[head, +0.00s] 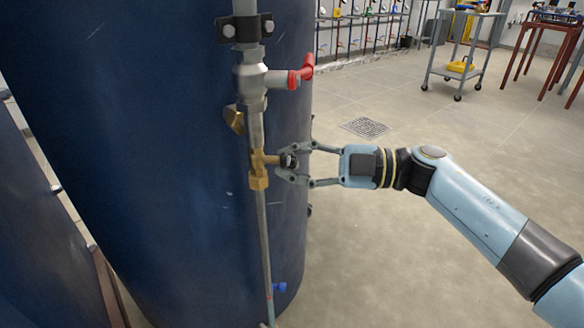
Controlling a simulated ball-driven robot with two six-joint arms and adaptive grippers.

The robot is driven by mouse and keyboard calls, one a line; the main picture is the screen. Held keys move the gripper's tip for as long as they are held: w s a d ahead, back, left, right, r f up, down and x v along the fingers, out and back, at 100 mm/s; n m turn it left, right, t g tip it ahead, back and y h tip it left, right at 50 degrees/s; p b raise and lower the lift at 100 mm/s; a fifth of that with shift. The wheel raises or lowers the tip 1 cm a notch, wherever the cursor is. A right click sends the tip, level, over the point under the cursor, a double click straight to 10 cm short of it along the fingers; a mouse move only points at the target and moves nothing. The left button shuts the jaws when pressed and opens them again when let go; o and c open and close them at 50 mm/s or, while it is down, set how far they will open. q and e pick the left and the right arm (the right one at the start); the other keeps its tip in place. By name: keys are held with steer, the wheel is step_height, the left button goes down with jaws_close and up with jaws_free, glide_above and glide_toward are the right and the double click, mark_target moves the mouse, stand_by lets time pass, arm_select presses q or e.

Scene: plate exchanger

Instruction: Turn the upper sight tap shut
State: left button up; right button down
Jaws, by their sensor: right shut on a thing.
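The upper sight tap (259,160) is a brass fitting on the vertical grey pipe in front of the large dark blue tank. Its short stem points right and ends in a small dark knob. My right gripper (287,162) comes in from the right and is shut on this knob, one finger above it and one below. The fingers partly hide the knob, so I cannot tell how far it is turned. My left gripper is not in view.
A valve with a red handle (301,75) sits on the pipe above the tap. A small blue handle (280,287) is low on the sight tube. A grey cart (461,75) stands farther back.

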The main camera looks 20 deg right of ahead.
steer(key=n, duration=0.2)
steer(key=r+n, duration=0.1)
steer(key=shift+w+d, duration=0.15)
steer(key=shift+w, duration=0.1)
steer(key=n, duration=0.1)
steer(key=r+n, duration=0.1)
steer(key=n, duration=0.1)
steer(key=shift+w, duration=0.15)
steer(key=shift+d+r+n+b, duration=0.1)
steer(key=shift+r+n+b, duration=0.25)
steer(key=shift+n, duration=0.55)
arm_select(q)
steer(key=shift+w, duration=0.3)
arm_select(e)
steer(key=c, duration=1.2)
jaws_free()
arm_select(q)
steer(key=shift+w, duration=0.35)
arm_select(e)
steer(key=v, duration=1.2)
